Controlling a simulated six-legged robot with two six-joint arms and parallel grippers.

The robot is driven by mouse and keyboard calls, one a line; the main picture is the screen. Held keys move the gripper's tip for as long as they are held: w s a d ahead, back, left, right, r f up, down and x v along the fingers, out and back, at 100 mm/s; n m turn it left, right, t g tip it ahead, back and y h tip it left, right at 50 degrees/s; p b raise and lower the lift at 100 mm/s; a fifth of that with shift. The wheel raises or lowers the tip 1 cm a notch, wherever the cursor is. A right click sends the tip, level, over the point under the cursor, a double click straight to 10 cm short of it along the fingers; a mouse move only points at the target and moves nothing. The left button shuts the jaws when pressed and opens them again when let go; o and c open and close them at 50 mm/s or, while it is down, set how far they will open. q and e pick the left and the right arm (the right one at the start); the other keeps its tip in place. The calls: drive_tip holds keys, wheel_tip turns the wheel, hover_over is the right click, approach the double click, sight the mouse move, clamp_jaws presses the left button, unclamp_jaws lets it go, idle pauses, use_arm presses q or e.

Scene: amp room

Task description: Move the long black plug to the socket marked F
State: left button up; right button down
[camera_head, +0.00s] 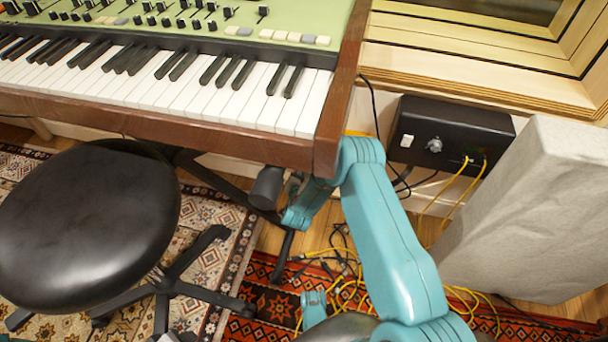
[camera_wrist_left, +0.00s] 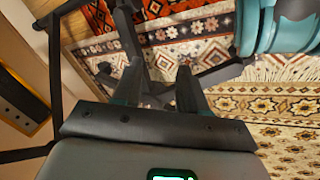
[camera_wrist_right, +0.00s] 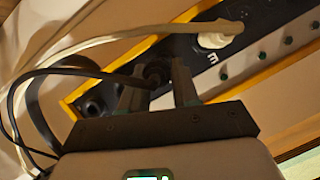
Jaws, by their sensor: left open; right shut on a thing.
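In the right wrist view my right gripper (camera_wrist_right: 156,78) is shut on a dark plug (camera_wrist_right: 155,74) at a black strip with yellow edges (camera_wrist_right: 188,48). The fingers partly hide the plug, and I cannot tell how deep it sits. A white plug (camera_wrist_right: 218,36) is in the strip, beside a white letter that looks like a turned E. A round black socket or plug (camera_wrist_right: 94,104) is left of the fingers. No F mark is readable. My left gripper (camera_wrist_left: 158,68) is open and empty over the rugs. In the head view the keyboard hides my right gripper.
A keyboard (camera_head: 165,105) stands at upper left, with a black stool (camera_head: 85,210) before it. A black wall box (camera_head: 450,135) has yellow cables. A grey block (camera_head: 535,210) stands at right. Loose cables (camera_head: 345,270) lie on the floor. Black and pale cables loop left of my right gripper.

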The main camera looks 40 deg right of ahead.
drive_tip(key=shift+w+d, duration=0.65)
drive_tip(key=shift+d, duration=0.1)
idle(1.7)
drive_tip(key=c, duration=0.8)
unclamp_jaws()
drive_tip(key=shift+o, duration=0.2)
